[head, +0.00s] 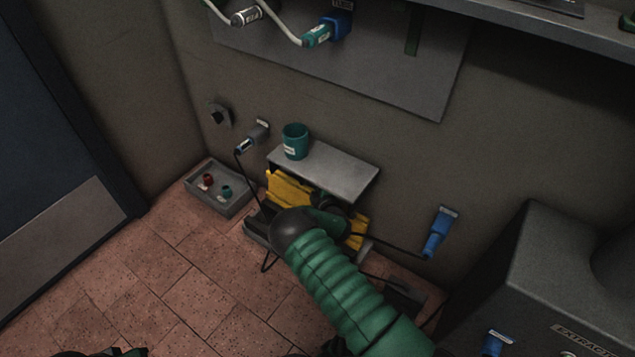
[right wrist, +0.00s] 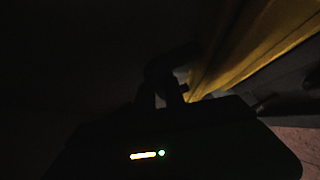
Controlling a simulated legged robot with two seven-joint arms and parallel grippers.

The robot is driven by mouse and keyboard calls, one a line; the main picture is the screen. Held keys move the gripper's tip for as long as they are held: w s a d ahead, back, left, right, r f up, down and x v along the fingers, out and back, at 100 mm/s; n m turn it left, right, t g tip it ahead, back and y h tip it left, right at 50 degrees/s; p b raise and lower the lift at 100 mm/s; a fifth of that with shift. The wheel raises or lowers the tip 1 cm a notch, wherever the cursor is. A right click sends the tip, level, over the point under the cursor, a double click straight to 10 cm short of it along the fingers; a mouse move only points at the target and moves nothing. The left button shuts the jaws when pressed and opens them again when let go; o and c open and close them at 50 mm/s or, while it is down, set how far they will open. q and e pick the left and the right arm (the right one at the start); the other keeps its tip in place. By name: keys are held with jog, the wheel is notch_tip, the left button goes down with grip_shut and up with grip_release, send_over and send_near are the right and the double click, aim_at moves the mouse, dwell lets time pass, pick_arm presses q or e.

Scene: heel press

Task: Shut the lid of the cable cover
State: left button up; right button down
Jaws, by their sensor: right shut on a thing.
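The yellow lid (head: 285,188) of the cable cover stands raised and tilted below a small grey shelf. Part of the grey base (head: 257,232) shows on the floor in front of it. My green right arm crosses the view and its dark wrist hides the middle of the cover. My right gripper (right wrist: 167,92) is beside the yellow lid, which shows at the right of the wrist view (right wrist: 250,50). It is shut on a dark thing, too dim to identify. Its fingers are hidden in the head view.
The grey shelf (head: 335,172) holds a teal cup (head: 295,141) above the cover. Black cables run from a wall plug (head: 250,142) and a blue plug (head: 436,236). A grey tray (head: 222,207) lies left. A grey machine (head: 560,270) stands right. The front left floor is clear.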

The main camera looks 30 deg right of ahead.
jog(key=shift+s+a+f, duration=0.15)
jog(key=shift+s, duration=0.05)
dwell(0.7)
